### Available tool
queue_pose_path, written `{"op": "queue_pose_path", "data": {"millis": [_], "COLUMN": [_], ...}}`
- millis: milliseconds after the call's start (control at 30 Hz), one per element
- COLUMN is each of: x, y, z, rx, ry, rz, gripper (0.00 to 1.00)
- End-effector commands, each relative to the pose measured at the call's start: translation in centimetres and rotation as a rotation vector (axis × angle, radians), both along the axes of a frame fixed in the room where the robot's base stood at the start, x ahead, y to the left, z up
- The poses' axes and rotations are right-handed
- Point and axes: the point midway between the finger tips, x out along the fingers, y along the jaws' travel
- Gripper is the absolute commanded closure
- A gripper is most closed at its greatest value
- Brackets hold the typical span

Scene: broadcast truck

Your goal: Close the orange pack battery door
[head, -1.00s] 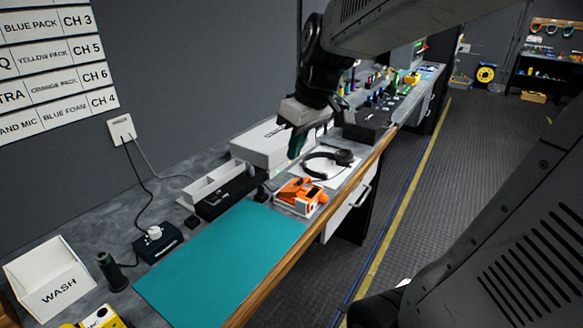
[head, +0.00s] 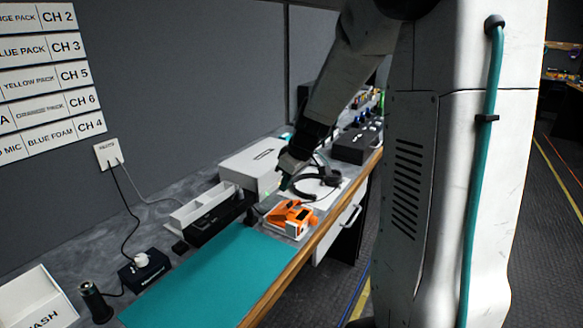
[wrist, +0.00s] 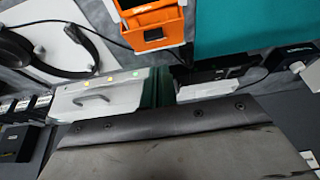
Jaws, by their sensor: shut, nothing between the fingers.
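The orange pack (head: 291,219) lies on a small pale pad at the bench's front edge, beyond the teal mat. In the wrist view the orange pack (wrist: 152,22) is at the top centre, with a dark recess and an orange flap at its near end. That flap looks like the battery door (wrist: 160,43), standing open, though this is small to judge. My gripper (head: 283,184) is shut and empty, above the bench behind the pack and apart from it. In the wrist view the gripper's dark green fingers (wrist: 160,84) point toward the pack.
A headset (head: 320,185) lies on a white sheet close behind the pack. A white box (head: 250,168) and a black tray unit (head: 220,215) stand toward the wall. The teal mat (head: 215,280) is clear. The bench's wooden edge (head: 310,255) runs along the front.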

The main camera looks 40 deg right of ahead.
Motion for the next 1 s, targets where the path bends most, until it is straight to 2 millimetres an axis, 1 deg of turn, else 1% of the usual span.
{"op": "queue_pose_path", "data": {"millis": [33, 200, 333, 667, 767, 900, 1000], "x": [-0.5, -1.1, -1.3, -1.4, -1.6, -1.9, -2.8], "y": [-0.2, -0.5, -0.5, -0.6, -0.9, -1.0, -1.3], "z": [-0.8, -2.4, -2.9, -3.0, -3.8, -4.0, -5.2], "rx": [0.003, 0.001, 0.000, 0.000, 0.003, 0.001, 0.002], "ry": [0.003, 0.001, 0.000, 0.000, 0.003, 0.002, 0.003], "rz": [-0.005, -0.004, -0.002, -0.003, -0.004, -0.005, -0.005], "gripper": [1.00, 1.00, 1.00, 1.00, 1.00, 1.00, 1.00]}}
